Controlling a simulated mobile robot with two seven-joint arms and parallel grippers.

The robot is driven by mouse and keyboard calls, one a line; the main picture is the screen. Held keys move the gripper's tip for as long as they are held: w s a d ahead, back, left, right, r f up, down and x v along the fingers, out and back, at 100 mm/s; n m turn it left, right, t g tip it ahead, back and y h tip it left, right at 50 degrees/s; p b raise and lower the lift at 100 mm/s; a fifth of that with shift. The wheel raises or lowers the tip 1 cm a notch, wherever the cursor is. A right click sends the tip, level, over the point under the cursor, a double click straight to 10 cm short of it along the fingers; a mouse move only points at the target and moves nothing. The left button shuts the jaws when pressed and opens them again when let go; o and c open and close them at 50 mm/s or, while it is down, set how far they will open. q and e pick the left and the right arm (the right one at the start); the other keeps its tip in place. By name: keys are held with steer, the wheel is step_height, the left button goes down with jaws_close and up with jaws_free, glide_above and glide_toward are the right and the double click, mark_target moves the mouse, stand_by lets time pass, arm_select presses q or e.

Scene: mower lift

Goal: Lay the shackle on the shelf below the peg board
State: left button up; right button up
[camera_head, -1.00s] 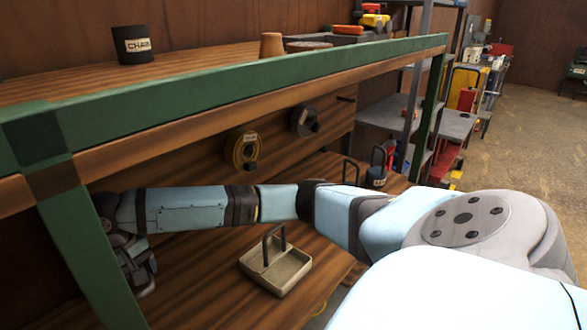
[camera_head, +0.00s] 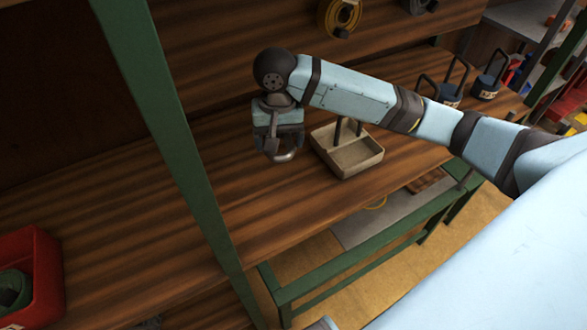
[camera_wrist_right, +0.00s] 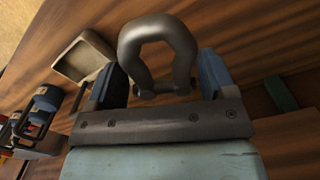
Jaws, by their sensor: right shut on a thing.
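The shackle (camera_head: 284,156) is a grey metal U-shaped piece held at the lower end of my right gripper (camera_head: 278,142). In the right wrist view its rounded bow (camera_wrist_right: 158,26) sticks out past the two blue fingers of my right gripper (camera_wrist_right: 164,82), which is shut on it. The wooden shelf (camera_head: 285,198) lies below the peg board (camera_head: 235,45). The gripper is over this shelf, left of a tray; the exact gap to the wood is hard to tell. My left gripper is not in view.
A beige tray with a handle (camera_head: 350,160) stands close right of the gripper. A green post (camera_head: 180,130) rises to the left. A red bin (camera_head: 45,275) is at lower left. Black-handled items (camera_head: 487,85) stand at right. The shelf between post and tray is bare.

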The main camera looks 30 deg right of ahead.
steer(key=b, duration=0.2)
glide_above(282, 193)
step_height(282, 193, down, 12)
steer(key=shift+f, duration=0.55)
step_height(282, 193, down, 4)
steer(key=o, duration=0.7)
steer(key=shift+c, duration=0.2)
steer(key=o, duration=0.4)
steer(key=shift+f, duration=0.1)
steer(key=shift+c, duration=0.2)
steer(key=shift+o, duration=0.2)
